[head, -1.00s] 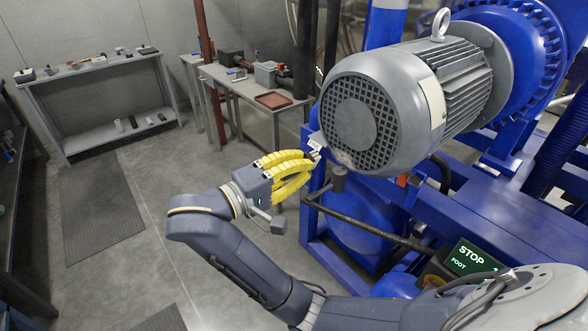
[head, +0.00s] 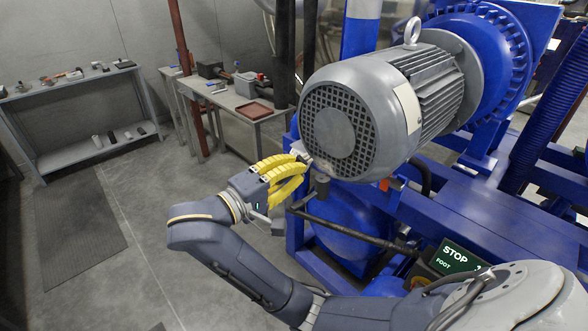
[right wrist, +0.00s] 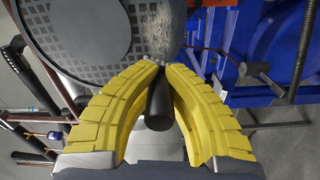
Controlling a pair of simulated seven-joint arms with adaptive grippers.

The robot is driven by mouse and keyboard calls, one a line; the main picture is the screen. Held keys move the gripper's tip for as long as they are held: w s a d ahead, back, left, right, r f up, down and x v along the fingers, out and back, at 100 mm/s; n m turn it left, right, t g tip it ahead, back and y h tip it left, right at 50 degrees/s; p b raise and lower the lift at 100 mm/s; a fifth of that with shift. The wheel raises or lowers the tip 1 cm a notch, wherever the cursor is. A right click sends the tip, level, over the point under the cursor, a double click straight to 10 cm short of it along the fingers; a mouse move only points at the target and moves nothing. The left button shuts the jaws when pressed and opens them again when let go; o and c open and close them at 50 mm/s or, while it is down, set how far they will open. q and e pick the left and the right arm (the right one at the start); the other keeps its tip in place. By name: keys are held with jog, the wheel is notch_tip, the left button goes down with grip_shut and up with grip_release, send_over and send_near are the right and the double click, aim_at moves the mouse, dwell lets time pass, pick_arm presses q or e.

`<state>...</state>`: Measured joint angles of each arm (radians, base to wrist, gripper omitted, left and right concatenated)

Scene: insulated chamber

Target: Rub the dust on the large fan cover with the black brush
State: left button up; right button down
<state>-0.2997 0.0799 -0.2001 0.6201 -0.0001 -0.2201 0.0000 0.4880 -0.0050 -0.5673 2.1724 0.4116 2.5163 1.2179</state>
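The large round grey fan cover (head: 363,109) is on the end of the motor, its dark grille facing left. A pale smudge shows near its lower edge in the head view. My right gripper (head: 305,160) has yellow ribbed fingers and sits beside the cover's lower left edge. In the right wrist view its fingertips (right wrist: 162,70) close together around a black cylinder (right wrist: 158,107), the handle of the black brush. A mottled grey patch (right wrist: 165,30) lies just beyond the tips; I cannot tell bristles from dust. Contact is unclear. My left gripper is not in view.
The motor is mounted on a blue machine frame (head: 470,205). A dark horizontal pipe (head: 345,230) runs below my right gripper. A STOP display (head: 455,257) is at the lower right.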

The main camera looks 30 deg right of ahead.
aim_at(336, 172)
jog(key=shift+w+d, duration=0.2)
jog(key=shift+d, duration=0.8)
dwell(0.6)
jog(key=shift+s, duration=0.1)
jog(key=shift+s+d, duration=0.2)
jog(key=shift+s, duration=1.5)
jog(key=shift+s+d, duration=0.25)
jog(key=shift+s, duration=0.6)
jog(key=shift+s+d, duration=0.2)
jog(key=shift+s, duration=0.6)
jog(key=shift+w, duration=0.15)
jog(key=shift+w+a, duration=0.25)
jog(key=shift+w, duration=0.85)
jog(key=shift+w+a, duration=0.2)
jog(key=shift+w, duration=0.9)
jog(key=shift+w+a, duration=0.25)
jog(key=shift+w, duration=0.85)
jog(key=shift+a, duration=0.1)
